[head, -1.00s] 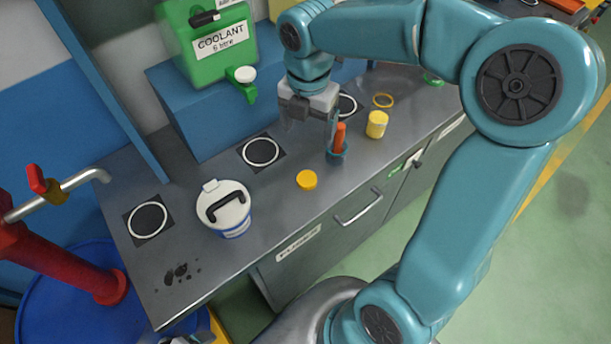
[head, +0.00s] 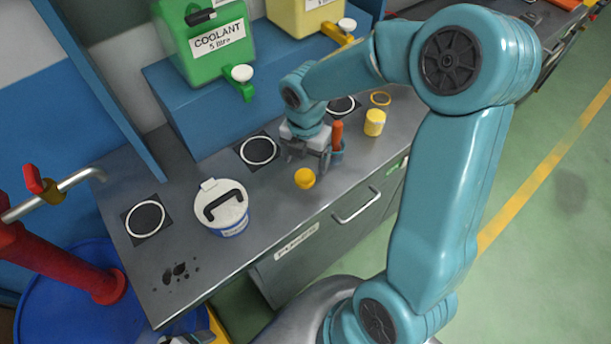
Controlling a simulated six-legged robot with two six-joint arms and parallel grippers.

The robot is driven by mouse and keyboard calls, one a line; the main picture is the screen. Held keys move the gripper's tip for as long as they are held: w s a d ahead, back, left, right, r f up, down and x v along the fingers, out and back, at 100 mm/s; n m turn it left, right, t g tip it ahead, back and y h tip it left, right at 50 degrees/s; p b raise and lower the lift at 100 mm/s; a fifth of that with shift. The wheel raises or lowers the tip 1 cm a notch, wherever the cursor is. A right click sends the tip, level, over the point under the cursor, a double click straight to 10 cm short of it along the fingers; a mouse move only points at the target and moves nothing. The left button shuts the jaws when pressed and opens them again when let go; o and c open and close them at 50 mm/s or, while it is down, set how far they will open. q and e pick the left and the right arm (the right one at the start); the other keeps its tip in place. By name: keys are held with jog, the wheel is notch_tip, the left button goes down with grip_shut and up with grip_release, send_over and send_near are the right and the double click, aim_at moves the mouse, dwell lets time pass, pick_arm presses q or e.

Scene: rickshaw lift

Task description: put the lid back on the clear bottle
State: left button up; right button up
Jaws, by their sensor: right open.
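A small round yellow lid (head: 305,178) is on the grey worktop, right of the white tub. I cannot make out a clear bottle in the head view. My right gripper (head: 308,158) is open and low over the worktop, just behind the lid. Its fingers point down, and nothing shows between them. I cannot tell whether a finger touches the lid.
A white tub (head: 229,218) with a black handle stands left of the lid. An orange-handled tool (head: 337,134) in a blue holder is close beside my right gripper. A green coolant can (head: 207,64) sits on the blue shelf.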

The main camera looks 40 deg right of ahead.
aim_at(305, 176)
jog(key=shift+a+f, duration=0.15)
jog(key=shift+f, duration=2.55)
jog(key=c, duration=1.1)
